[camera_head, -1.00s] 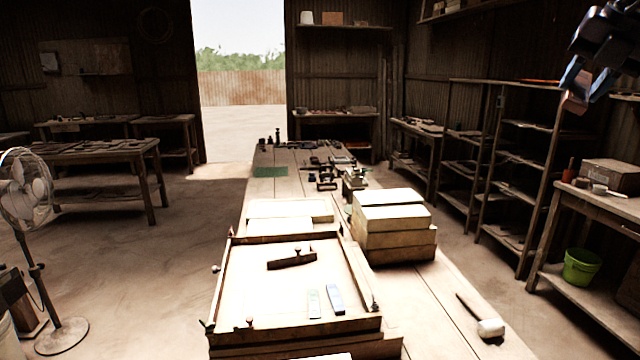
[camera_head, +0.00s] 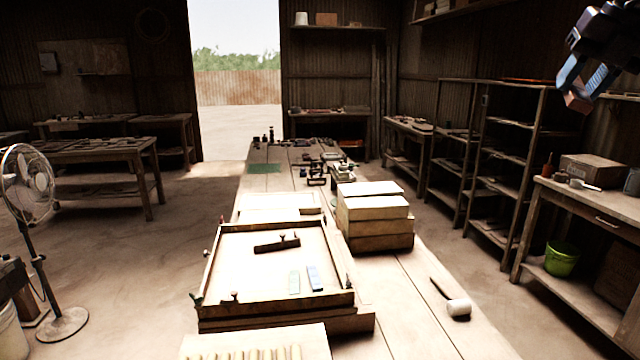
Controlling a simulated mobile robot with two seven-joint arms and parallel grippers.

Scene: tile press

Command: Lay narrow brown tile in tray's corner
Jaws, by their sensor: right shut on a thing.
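My right gripper (camera_head: 582,88) is high at the upper right, well above and to the right of the bench. It is shut on a narrow brown tile (camera_head: 577,103), which hangs at its fingertips. The wooden tray (camera_head: 228,262) lies on the long bench, with raised edges around a pale floor. Inside it, a pale green tile (camera_head: 294,282) and a blue tile (camera_head: 314,278) lie side by side near the front right. A dark wooden block with knobs (camera_head: 276,244) lies farther back in the tray. My left gripper is not in view.
Stacked pale boxes (camera_head: 375,225) stand right of the tray. A mallet (camera_head: 457,307) lies on the bench at front right. A board with several strips (camera_head: 255,345) is at the bottom edge. A side table (camera_head: 600,205) stands below my right gripper.

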